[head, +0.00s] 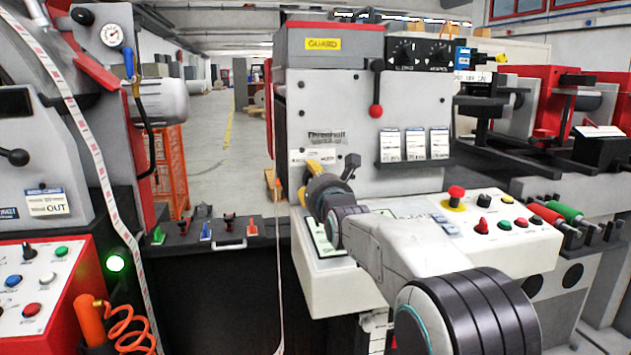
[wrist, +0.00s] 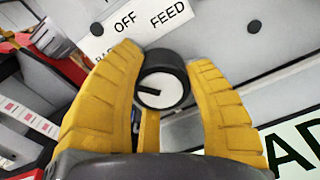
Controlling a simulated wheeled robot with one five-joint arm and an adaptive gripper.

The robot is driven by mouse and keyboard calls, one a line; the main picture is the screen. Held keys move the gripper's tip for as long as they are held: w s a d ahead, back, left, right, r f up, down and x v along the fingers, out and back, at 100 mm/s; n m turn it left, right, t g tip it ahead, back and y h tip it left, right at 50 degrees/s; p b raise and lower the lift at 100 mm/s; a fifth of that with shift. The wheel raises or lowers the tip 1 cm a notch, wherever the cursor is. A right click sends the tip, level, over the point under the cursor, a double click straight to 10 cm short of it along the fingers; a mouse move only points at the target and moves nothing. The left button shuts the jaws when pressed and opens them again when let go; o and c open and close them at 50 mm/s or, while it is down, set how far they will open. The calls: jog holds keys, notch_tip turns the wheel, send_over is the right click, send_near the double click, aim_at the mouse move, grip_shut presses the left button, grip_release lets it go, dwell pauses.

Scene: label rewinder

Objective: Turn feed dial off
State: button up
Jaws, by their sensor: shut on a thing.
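The feed dial (wrist: 161,82) is a black knob with a white face and a short dark pointer line. In the wrist view the line runs from the face's middle toward the left. My gripper (wrist: 162,62) has its yellow fingers on either side of the dial and is shut on it. A white label (wrist: 130,25) beside the dial reads OFF and FEED; its lower-left part is hidden by a finger. In the head view my gripper (head: 314,190) is at the lower front of the grey machine panel (head: 335,100), and the dial is hidden behind it.
A red-knobbed lever (head: 376,95) hangs on the panel above right. A control box with a red mushroom button (head: 456,193) lies to the right of my gripper. A paper strip (head: 80,125) runs down on the left. Small coloured levers (head: 205,230) stand at the lower left.

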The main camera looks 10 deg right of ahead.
jog(key=shift+r+m, duration=0.15)
jog(key=shift+m, duration=0.15)
jog(key=m+b, duration=0.1)
jog(key=m, duration=0.3)
jog(key=shift+b, duration=0.4)
jog(key=shift+r+m+b, duration=0.1)
jog(key=shift+m+b, duration=0.25)
jog(key=shift+m, duration=1.45)
jog(key=o, duration=0.8)
jog(key=shift+d, duration=0.1)
jog(key=o, duration=0.4)
jog(key=shift+f, duration=0.2)
